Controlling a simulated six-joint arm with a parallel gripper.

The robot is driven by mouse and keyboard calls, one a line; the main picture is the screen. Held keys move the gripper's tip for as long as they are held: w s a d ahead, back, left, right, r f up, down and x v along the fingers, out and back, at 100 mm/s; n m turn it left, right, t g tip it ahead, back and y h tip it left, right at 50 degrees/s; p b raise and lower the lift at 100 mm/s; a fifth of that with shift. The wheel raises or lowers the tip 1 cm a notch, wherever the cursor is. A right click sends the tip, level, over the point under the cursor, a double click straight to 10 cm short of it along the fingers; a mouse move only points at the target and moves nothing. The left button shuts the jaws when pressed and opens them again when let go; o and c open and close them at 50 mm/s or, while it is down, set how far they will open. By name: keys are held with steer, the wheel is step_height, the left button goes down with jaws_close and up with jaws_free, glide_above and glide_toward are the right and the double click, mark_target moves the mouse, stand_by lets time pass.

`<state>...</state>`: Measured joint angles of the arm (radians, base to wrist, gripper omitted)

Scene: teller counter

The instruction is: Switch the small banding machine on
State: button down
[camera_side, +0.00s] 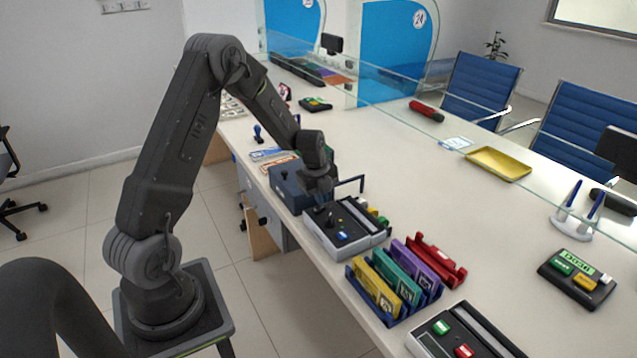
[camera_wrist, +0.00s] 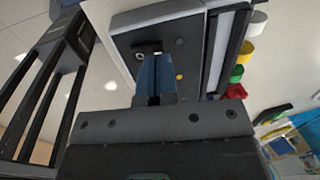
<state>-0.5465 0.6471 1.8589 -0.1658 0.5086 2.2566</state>
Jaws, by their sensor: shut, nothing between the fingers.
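A small grey machine with a black top panel (camera_side: 352,234), which I take for the banding machine, stands at the counter's near edge in the side view. A blue-and-white patch shows on its panel. In the wrist view its black panel (camera_wrist: 196,52) carries a dark switch-like part (camera_wrist: 146,47) and a small yellow dot (camera_wrist: 179,77). My gripper (camera_side: 326,207) is above the panel's left part in the side view. In the wrist view my gripper (camera_wrist: 154,72) is shut and empty, its fingertips close to the switch-like part and partly covering the panel. I cannot tell whether they touch.
A dark blue box (camera_side: 290,187) stands just behind the machine. Colored rolls (camera_side: 376,217) lie at its right. A rack of yellow, teal and purple bundles (camera_side: 372,302) and a red holder (camera_side: 437,258) stand in front. Another machine (camera_side: 460,335) is nearer. The counter's middle is clear.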

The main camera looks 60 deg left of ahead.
steer(key=shift+w+f, duration=0.1)
steer(key=shift+f, duration=0.6)
steer(key=shift+w+f, duration=0.15)
steer(key=shift+f, duration=0.05)
steer(key=shift+g, duration=0.3)
steer(key=shift+d, duration=0.1)
steer(key=shift+s+r, duration=0.2)
steer(key=shift+s, duration=0.65)
step_height(320, 180, up, 14)
steer(key=s, duration=0.2)
